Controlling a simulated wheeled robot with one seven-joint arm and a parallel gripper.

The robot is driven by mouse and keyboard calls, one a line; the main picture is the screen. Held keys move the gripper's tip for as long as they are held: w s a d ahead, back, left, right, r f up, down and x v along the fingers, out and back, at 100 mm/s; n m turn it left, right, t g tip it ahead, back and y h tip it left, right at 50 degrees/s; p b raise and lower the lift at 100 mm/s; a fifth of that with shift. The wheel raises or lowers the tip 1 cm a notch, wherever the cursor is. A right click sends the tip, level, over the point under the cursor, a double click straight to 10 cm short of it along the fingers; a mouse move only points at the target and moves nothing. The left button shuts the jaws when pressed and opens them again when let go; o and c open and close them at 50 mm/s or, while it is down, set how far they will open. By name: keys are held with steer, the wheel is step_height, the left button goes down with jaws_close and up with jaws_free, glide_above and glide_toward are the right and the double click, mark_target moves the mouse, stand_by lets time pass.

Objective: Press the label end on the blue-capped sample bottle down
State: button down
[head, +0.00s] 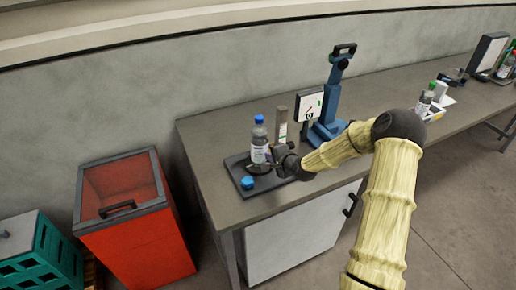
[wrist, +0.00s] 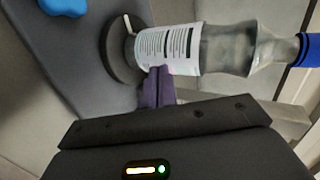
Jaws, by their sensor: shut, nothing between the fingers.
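The sample bottle (head: 258,143) stands upright on the dark tray, with a blue cap (head: 259,119) and a white printed label. In the wrist view the bottle lies sideways across the picture, its cap (wrist: 307,50) at the right edge and its label (wrist: 172,48) facing me. My gripper (head: 272,154) is beside the bottle on its right in the head view. In the wrist view the shut purple fingertips (wrist: 158,75) are at the lower edge of the label, touching it or very close; I cannot tell which. The label end is not clearly distinguishable.
The bottle stands on a round dark base on the tray (head: 235,165). A blue knob (head: 248,183) is at the tray's front. A grey upright block (head: 281,125) and a blue stand (head: 328,122) are behind my gripper. The bench's left front is clear.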

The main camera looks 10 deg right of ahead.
steer(key=shift+w+d, duration=0.25)
steer(key=shift+d, duration=0.2)
stand_by(1.1)
steer(key=shift+s, duration=0.1)
steer(key=shift+s+d+p, duration=0.2)
steer(key=shift+s+d, duration=0.2)
steer(key=shift+s, duration=0.5)
steer(key=shift+s+d+p, duration=0.15)
steer(key=shift+s+d, duration=0.25)
steer(key=shift+s, duration=0.5)
steer(key=shift+s+d+p, duration=0.2)
steer(key=shift+s+d, duration=0.2)
steer(key=shift+s, duration=0.5)
steer(key=s+a+r+n+g+h, duration=0.1)
steer(key=s+r+n+g, duration=0.3)
steer(key=s, duration=1)
steer(key=s+r+n+g+h, duration=0.4)
steer(key=s+r+n, duration=0.4)
steer(key=s, duration=0.6)
steer(key=shift+s+a+n+g, duration=0.15)
steer(key=shift+a+n+g, duration=0.2)
steer(key=shift+n, duration=0.25)
